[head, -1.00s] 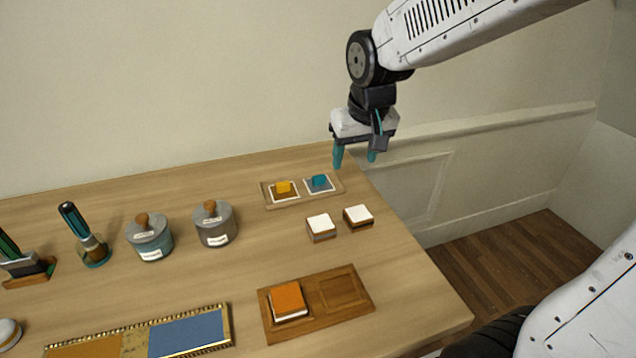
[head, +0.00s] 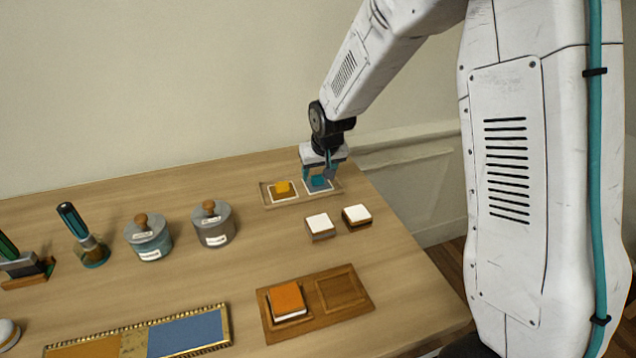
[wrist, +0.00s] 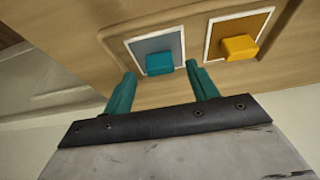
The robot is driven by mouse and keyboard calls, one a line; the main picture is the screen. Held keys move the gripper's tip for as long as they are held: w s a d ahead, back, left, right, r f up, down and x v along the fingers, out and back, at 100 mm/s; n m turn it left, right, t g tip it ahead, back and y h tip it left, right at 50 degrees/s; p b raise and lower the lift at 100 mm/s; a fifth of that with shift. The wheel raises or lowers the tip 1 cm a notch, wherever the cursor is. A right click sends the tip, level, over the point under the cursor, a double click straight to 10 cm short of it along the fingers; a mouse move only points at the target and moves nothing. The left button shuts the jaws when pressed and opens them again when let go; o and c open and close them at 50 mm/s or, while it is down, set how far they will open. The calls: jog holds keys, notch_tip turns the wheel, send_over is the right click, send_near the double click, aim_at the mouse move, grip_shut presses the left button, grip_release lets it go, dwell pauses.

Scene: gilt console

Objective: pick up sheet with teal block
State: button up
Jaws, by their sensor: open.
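The sheet with the teal block (head: 319,183) lies in the right half of a shallow wooden tray at the back right of the table. In the wrist view it is a grey sheet with a white border (wrist: 157,46), and the teal block (wrist: 159,63) sits at its near edge. My gripper (head: 320,178) is over this sheet with its teal fingers pointing down. In the wrist view my gripper (wrist: 163,84) is open, its fingers either side of the teal block and apart from it. Nothing is between the fingertips. The exact height above the sheet is hard to tell.
The sheet with the yellow block (head: 283,190) lies close by on the left in the same tray (head: 301,195). Two white-topped blocks (head: 320,226) stand in front. A wooden board (head: 343,292) holds an orange-topped stack (head: 288,299). Lidded jars (head: 213,225) stand left.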

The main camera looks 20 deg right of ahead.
jog(key=shift+x, duration=0.75)
jog(key=c, duration=1.1)
jog(key=shift+o, duration=0.2)
jog(key=shift+r, duration=0.1)
jog(key=shift+r, duration=0.6)
notch_tip(320, 180, up, 2)
jog(key=shift+r, duration=0.2)
jog(key=s+a, duration=0.1)
jog(key=s, duration=0.4)
jog(key=s+a+r, duration=0.1)
jog(key=s+a, duration=0.1)
jog(key=s, duration=0.3)
jog(key=s+a, duration=0.2)
jog(key=s, duration=0.3)
jog(key=shift+s+r, duration=0.15)
jog(key=shift+o, duration=0.3)
